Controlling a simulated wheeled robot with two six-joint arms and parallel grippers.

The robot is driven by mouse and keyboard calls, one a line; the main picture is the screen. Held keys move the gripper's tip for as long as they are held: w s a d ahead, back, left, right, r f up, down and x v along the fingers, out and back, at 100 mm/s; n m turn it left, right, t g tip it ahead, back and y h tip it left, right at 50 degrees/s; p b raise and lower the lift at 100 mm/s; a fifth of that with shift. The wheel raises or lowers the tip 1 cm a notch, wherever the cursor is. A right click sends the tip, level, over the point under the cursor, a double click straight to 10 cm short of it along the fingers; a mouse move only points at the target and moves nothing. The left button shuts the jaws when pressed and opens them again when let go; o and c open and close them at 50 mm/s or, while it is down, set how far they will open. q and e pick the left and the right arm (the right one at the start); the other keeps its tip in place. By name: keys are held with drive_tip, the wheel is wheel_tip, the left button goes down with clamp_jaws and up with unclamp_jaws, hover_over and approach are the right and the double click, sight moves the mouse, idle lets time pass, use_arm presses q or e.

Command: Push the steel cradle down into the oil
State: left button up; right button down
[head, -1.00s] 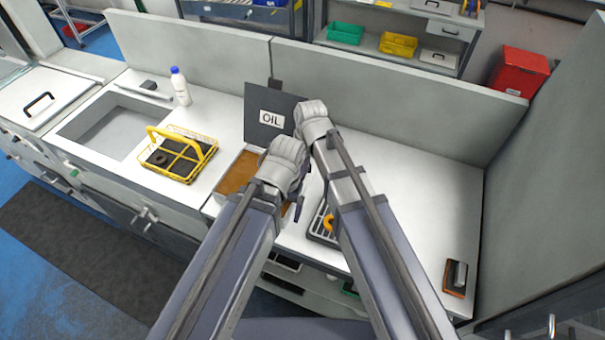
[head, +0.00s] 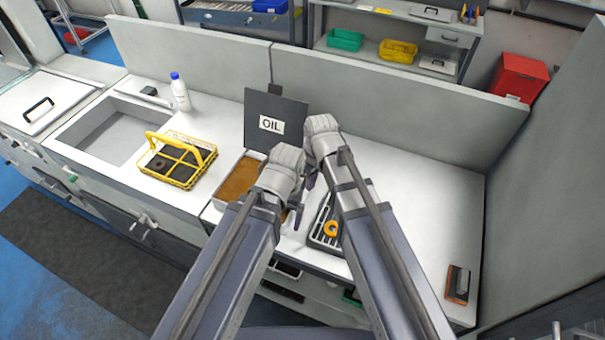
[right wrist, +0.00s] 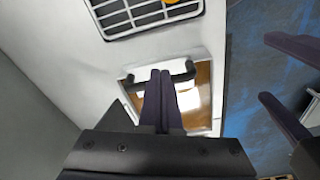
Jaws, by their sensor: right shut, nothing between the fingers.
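The oil tank (head: 238,180) is set in the worktop, with brown oil and a raised dark lid (head: 262,105) marked OIL. In the right wrist view, the tank (right wrist: 205,85) holds a pale steel cradle (right wrist: 150,74) with a black handle (right wrist: 189,68). My right gripper (right wrist: 160,74) is shut and empty, its fingertips at the handle in that view; I cannot tell whether they touch. In the head view, the right gripper (head: 310,181) is partly hidden by my wrists, and the cradle is hidden. My left gripper (right wrist: 268,68) is open and empty beside the tank.
A grille tray (head: 325,238) with an orange ring (head: 331,229) lies right of the tank. A yellow wire basket (head: 180,160) and a white bottle (head: 181,95) stand left, near the sink (head: 108,135). An orange and grey block (head: 458,284) lies far right. The right worktop is mostly clear.

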wheel_tip(320, 180, up, 8)
drive_tip(key=p, duration=0.7)
drive_tip(key=shift+s+d+p, duration=0.3)
drive_tip(key=shift+p, duration=0.05)
drive_tip(key=shift+f, duration=0.15)
idle(0.3)
drive_tip(key=s+d+f+m+b, duration=0.1)
drive_tip(key=s+f+b, duration=0.2)
drive_tip(key=f+b, duration=0.2)
drive_tip(key=s+d+f+m+h+b, duration=0.1)
drive_tip(key=s+f+m+b, duration=0.1)
drive_tip(key=s+f+b, duration=0.2)
drive_tip(key=s+d+f+m+g+h+b, duration=0.1)
drive_tip(key=s+f+m+b, duration=0.1)
drive_tip(key=f+b, duration=0.3)
drive_tip(key=shift+s+d+f+b, duration=0.2)
drive_tip(key=shift+s+f+b, duration=0.15)
drive_tip(key=shift+s, duration=0.35)
drive_tip(key=shift+s+d+f+m, duration=0.15)
drive_tip(key=shift+s+m, duration=0.1)
drive_tip(key=shift+m, duration=0.05)
